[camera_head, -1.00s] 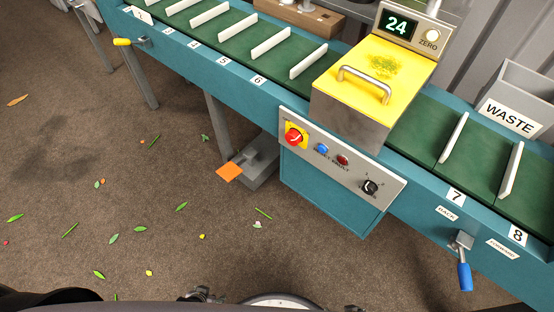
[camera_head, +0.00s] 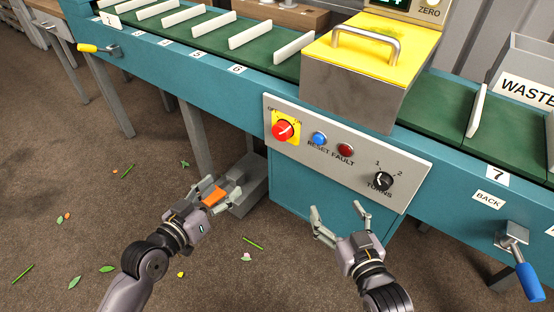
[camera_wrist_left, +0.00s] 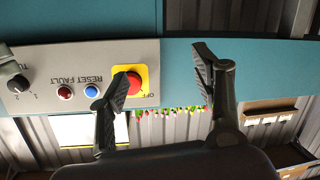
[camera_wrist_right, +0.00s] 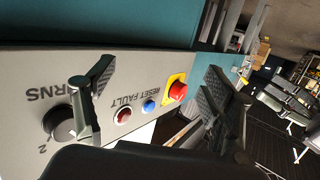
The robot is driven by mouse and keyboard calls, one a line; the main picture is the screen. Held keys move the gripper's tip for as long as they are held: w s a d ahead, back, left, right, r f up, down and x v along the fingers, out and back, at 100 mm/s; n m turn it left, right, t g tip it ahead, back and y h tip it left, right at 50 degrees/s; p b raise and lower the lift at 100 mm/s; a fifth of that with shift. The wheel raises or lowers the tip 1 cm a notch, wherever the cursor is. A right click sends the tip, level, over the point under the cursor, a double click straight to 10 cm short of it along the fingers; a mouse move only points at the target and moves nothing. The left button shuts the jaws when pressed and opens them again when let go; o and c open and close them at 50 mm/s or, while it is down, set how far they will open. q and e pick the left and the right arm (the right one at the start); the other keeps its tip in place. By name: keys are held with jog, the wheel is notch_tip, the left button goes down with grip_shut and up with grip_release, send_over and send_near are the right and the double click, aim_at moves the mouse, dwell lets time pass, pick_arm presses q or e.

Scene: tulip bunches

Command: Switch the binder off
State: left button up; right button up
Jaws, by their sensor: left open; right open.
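The binder's control panel (camera_head: 330,180) is on the front of the teal conveyor. At its left is a red rotary switch (camera_head: 283,130) on a yellow plate with an OFF label partly legible. It also shows in the left wrist view (camera_wrist_left: 134,84) and the right wrist view (camera_wrist_right: 177,91). The yellow-topped binder housing (camera_head: 365,85) stands above. My left gripper (camera_head: 221,188) is open and empty, below and left of the switch, in front of the orange pedal. My right gripper (camera_head: 338,213) is open and empty, below the panel. Neither touches the panel.
The panel also has a blue RESET button (camera_head: 319,139), a red FAULT light (camera_head: 345,150) and a black TURNS knob (camera_head: 383,181). A blue-handled lever (camera_head: 528,280) juts out at right. The orange pedal (camera_head: 213,197) is on a grey base near the floor.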

pick_arm(q)
jog(key=s+d+r+m+h+b, duration=0.2)
jog(key=s+d+r+h, duration=0.1)
jog(key=r, duration=0.4)
jog(key=b, duration=0.1)
send_near(279, 135)
jog(key=d, duration=0.1)
jog(key=shift+t, duration=0.4)
jog(key=x, duration=0.2)
jog(key=b+x, duration=0.1)
jog(key=x, duration=0.4)
jog(key=shift+w+f+b, duration=0.3)
jog(key=shift+w, duration=0.2)
jog(key=shift+w+d, duration=0.3)
pick_arm(e)
jog(key=s+r+t+y, duration=0.3)
jog(key=r+t, duration=0.6)
jog(key=r, duration=0.9)
jog(key=shift+s+a+r, duration=0.2)
jog(key=shift+s+r, duration=0.05)
jog(key=shift+s, duration=0.85)
pick_arm(q)
jog(key=c, duration=1.2)
jog(key=shift+o, duration=0.2)
pick_arm(e)
jog(key=shift+w, duration=0.1)
